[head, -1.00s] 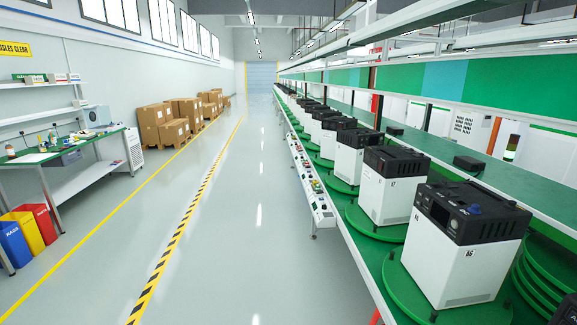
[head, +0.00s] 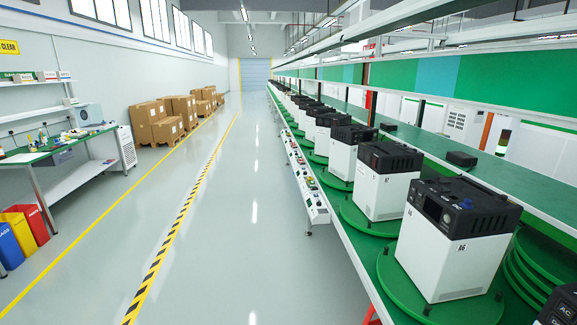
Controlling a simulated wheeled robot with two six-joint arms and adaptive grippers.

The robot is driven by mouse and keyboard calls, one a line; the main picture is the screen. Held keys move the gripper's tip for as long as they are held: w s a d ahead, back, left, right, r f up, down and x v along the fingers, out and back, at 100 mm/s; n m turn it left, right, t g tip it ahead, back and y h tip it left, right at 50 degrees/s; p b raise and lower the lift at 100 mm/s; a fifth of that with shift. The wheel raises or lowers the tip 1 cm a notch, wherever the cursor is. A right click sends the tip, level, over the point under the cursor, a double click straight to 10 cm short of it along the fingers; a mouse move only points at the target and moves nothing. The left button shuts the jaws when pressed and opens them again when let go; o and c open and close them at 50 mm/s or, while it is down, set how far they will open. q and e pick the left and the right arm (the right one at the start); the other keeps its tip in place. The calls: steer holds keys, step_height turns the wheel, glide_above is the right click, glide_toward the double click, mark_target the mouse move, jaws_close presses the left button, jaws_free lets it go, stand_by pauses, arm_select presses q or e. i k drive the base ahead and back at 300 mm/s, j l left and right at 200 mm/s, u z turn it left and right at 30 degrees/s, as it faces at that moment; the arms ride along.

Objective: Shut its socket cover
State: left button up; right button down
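Several white power units with black tops stand on green turntables along the line at right. The nearest whole unit (head: 452,240), marked 86, sits on a green turntable (head: 392,285). Its black top shows a small display, a blue knob and the letters DC. The unit behind it (head: 383,182) is marked 87. I cannot make out a socket cover on either, nor whether one is open or shut. Part of another black top (head: 562,305) shows at the bottom right corner. Neither of my grippers is in view.
A control strip with buttons (head: 309,185) runs along the line's aisle side. A black box (head: 462,158) lies on the green shelf behind the units. The grey aisle floor (head: 250,240) is clear. A workbench (head: 75,150) and colored bins (head: 22,230) stand at left.

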mark_target(442, 179)
steer(key=z, duration=1.3)
